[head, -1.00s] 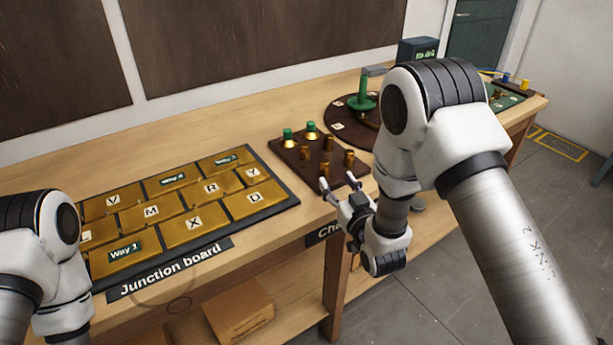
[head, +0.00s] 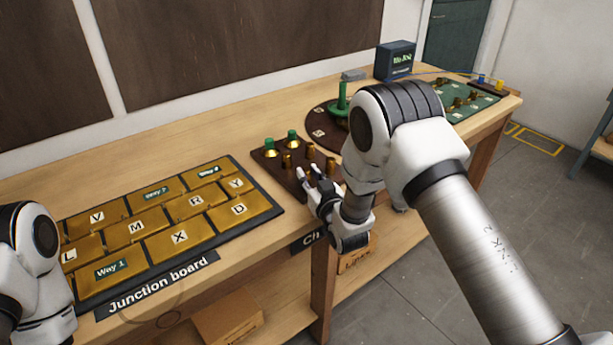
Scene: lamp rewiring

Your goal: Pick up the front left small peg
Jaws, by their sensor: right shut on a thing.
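A dark brown peg board (head: 271,169) stands near the front edge of the bench, right of the junction board. Several small brass pegs stand on it; one is at its left (head: 287,161), and another is at its right (head: 331,166). My right gripper (head: 307,174) reaches over the front of the board from the right, shut on the front left small peg, which its fingers mostly hide. I cannot tell whether the peg is clear of the board. Of my left arm, only links show at the left edge; its gripper is out of view.
Two green-topped brass pegs (head: 270,147) stand at the back of the peg board. The junction board (head: 150,304) with its brass plates lies to the left. A round dark base with a green post (head: 342,100) stands behind my right arm. A green board (head: 478,107) lies at the far right.

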